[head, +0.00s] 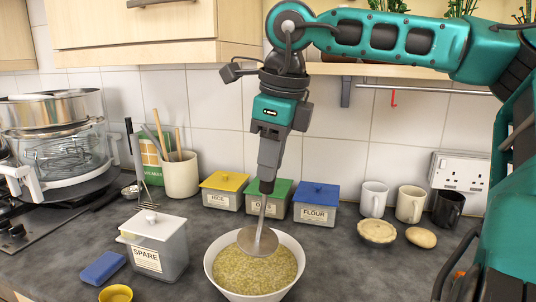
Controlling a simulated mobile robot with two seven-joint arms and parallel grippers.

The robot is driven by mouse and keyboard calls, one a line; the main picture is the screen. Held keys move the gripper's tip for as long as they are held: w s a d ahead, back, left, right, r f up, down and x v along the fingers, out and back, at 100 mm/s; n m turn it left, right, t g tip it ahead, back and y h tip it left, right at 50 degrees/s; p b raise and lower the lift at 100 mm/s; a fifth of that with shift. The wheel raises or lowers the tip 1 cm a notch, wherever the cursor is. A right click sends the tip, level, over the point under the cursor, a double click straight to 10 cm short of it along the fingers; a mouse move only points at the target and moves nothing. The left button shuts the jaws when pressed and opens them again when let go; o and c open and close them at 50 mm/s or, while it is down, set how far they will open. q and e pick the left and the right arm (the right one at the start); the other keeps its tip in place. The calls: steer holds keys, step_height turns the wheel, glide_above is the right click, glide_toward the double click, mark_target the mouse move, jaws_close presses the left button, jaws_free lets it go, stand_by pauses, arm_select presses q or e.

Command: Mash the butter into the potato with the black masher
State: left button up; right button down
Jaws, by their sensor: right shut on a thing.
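My right gripper (268,172) points down above the counter and is shut on the black handle of the masher (258,240). The masher's metal shaft runs down to a round metal plate, which is over the white bowl (292,285) at its back part. The bowl holds a yellowish, lumpy potato mash (250,272). I cannot tell whether the plate touches the mash. No separate piece of butter can be made out. My left gripper is out of view.
RICE (223,193) and FLOUR (315,204) boxes stand behind.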

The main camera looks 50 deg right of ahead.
mark_target(272, 189)
steer(key=shift+s+f+b, duration=0.2)
steer(key=shift+f+b, duration=0.3)
steer(key=shift+f, duration=0.15)
steer(key=shift+s+f+b, duration=0.15)
steer(key=shift+f+b, duration=0.3)
steer(key=shift+f, duration=0.15)
steer(key=shift+w+f+b, duration=0.25)
steer(key=shift+f+b, duration=0.6)
steer(key=shift+f, duration=0.4)
steer(key=shift+w+f+b, duration=0.15)
steer(key=shift+f+b, duration=0.35)
steer(key=shift+f, duration=0.15)
steer(key=f+b, duration=0.2)
steer(key=f, duration=0.1)
steer(key=shift+w+f, duration=0.1)
steer(key=shift+w, duration=0.2)
steer(key=shift+w+f+b, duration=0.2)
steer(key=shift+f+b, duration=0.45)
steer(key=shift+f, duration=0.2)
